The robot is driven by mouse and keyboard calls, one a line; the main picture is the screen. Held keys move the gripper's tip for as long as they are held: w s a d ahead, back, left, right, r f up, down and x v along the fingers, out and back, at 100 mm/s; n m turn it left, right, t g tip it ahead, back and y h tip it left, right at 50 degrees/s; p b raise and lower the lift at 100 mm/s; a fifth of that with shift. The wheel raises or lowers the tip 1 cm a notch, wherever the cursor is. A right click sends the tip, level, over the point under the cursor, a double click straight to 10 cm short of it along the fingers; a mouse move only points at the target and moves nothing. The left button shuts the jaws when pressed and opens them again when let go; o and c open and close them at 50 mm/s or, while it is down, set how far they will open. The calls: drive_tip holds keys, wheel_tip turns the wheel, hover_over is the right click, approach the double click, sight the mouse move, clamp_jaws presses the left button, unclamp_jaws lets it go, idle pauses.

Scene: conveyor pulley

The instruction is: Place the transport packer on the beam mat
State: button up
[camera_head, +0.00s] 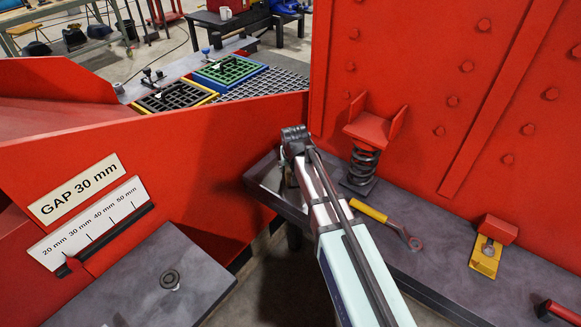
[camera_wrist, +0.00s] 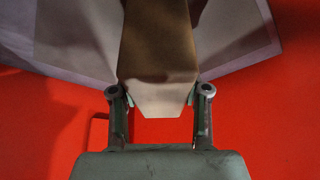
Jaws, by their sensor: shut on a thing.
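In the wrist view my gripper (camera_wrist: 160,100) has its two fingers against the sides of a brown block with a pale tapered end, which I take to be the transport packer (camera_wrist: 158,45). In the head view my wrist is over the left end of the dark grey beam (camera_head: 395,235), beside the red wall. There my arm mostly hides the fingers and the packer.
A coil spring (camera_head: 365,160) under a red bracket stands right of my wrist. A sloping red wall (camera_head: 190,150) rises at the left, a tall red panel (camera_head: 450,90) behind.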

drive_tip(key=shift+f, duration=0.4)
drive_tip(key=shift+f, duration=0.1)
drive_tip(key=o, duration=1.3)
drive_tip(key=shift+c, duration=0.2)
drive_tip(key=b+v, duration=0.2)
drive_tip(key=v, duration=1)
